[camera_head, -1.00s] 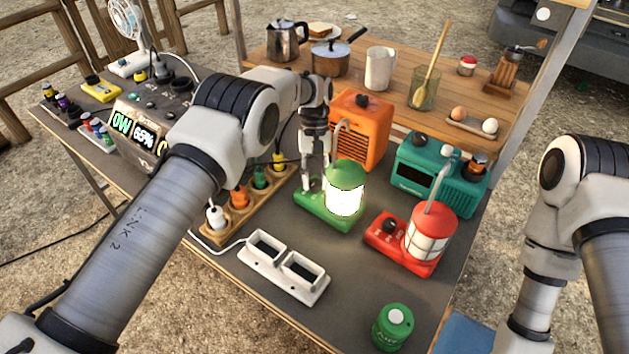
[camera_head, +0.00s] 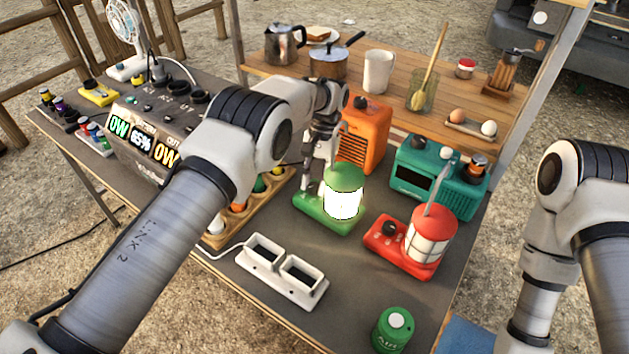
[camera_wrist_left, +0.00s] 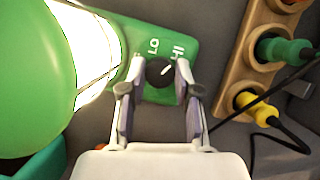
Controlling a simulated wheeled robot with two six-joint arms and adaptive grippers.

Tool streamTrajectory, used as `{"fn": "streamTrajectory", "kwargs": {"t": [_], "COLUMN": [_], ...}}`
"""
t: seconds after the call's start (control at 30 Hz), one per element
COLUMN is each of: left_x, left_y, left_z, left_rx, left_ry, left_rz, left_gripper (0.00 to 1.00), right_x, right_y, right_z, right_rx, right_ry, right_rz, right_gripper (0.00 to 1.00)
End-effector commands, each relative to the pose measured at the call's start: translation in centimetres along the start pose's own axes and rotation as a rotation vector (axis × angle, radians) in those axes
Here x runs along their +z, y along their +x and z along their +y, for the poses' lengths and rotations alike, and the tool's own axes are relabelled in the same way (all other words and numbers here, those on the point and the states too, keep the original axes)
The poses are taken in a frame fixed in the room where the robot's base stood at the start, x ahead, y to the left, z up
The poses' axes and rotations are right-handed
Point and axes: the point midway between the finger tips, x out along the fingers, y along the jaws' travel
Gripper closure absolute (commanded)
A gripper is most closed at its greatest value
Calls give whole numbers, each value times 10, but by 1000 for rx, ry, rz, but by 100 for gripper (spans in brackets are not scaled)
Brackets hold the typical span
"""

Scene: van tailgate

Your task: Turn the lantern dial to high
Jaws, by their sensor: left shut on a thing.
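The green lantern (camera_head: 343,178) stands on the grey table and its lamp glows white. Its base (camera_wrist_left: 185,45) carries a black dial (camera_wrist_left: 158,72) between the printed marks LO and HI. The dial's white line slants toward the HI side in the left wrist view. My left gripper (camera_head: 311,188) reaches down at the lantern base in the head view. In the left wrist view the left gripper (camera_wrist_left: 155,88) has one finger on each side of the dial and is shut on it. My right arm shows at the right, but its gripper is out of view.
A red lantern (camera_head: 428,236) stands to the right, with a teal radio (camera_head: 410,180) behind it. An orange heater-like box (camera_head: 368,135) is just behind the green lantern. A wooden plug rack (camera_head: 222,236) is to the left. A white two-slot holder (camera_head: 283,285) lies in front.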

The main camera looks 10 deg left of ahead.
Motion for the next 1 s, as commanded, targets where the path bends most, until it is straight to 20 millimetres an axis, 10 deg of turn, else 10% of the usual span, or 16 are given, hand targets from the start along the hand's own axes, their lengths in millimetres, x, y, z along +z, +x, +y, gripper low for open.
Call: {"fn": "streamTrajectory", "kwargs": {"t": [0.17, 0.2, 0.27, 0.77, 1.0], "left_x": [0, 0, 0, 0, 2], "left_y": [1, 1, 1, 0, -3], "left_z": [0, 0, 0, 0, -3], "left_rx": [0, 0, 0, 5, 127], "left_ry": [1, 1, 0, -11, -302], "left_rz": [-1, -1, -1, 0, -2], "left_gripper": [100, 65, 44, 44, 44], "right_x": [0, 0, 0, 0, 0], "right_y": [0, 0, 0, 0, -9], "right_z": [0, 0, 0, 0, 0], "right_rx": [0, 0, 0, 0, 0], "right_ry": [0, 0, 0, 0, 0], "right_rz": [0, 0, 0, 0, 0], "right_gripper": [60, 60, 60, 60, 60]}}
